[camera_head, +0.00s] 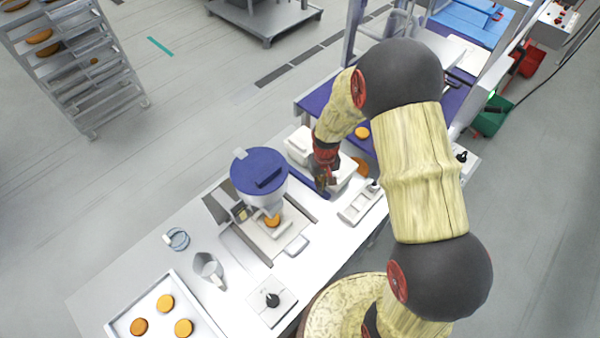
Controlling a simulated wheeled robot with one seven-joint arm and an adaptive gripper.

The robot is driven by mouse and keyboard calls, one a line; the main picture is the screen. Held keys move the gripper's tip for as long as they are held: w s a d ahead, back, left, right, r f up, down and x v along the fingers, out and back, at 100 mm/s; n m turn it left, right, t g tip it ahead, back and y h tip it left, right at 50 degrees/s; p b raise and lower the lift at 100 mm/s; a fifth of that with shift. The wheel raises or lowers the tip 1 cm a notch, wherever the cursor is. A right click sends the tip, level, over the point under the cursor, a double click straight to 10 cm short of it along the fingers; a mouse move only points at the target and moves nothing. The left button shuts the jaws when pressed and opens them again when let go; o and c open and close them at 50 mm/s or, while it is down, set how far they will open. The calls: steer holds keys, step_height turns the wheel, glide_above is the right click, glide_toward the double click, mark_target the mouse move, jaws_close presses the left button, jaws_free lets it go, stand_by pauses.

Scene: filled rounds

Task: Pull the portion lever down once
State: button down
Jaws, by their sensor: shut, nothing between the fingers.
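A filling machine with a blue-lidded hopper (258,170) stands on the white worktable. An orange-brown round (272,221) sits below the hopper on the machine's base. I cannot clearly pick out the portion lever; a dark blue bar (305,181) to the right of the hopper may be it. My gripper (321,187) points down at the right end of this bar, shut with nothing seen in it. Whether it touches the bar cannot be told. My gripper and wrist hide part of the area behind them.
A white tray with several rounds (201,316) lies at the table's front left. A metal jug (208,268), a ring-shaped item (176,239) and a small plate with a black knob (272,301) stand nearby. A white holder (359,203) lies right of my gripper. A blue conveyor (313,103) is behind.

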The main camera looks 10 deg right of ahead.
steer(key=shift+f, duration=0.15)
steer(key=shift+s+d+f+b, duration=0.1)
steer(key=shift+s+f+b, duration=0.05)
steer(key=shift+f+b, duration=0.35)
steer(key=shift+s+d+f+b, duration=0.1)
steer(key=shift+f+b, duration=0.2)
steer(key=shift+f, duration=0.35)
steer(key=shift+s+f+b, duration=0.1)
steer(key=shift+f+b, duration=0.7)
steer(key=shift+f, duration=0.2)
step_height(320, 180, up, 15)
steer(key=p, duration=0.9)
stand_by(0.7)
steer(key=shift+r, duration=0.1)
stand_by(0.4)
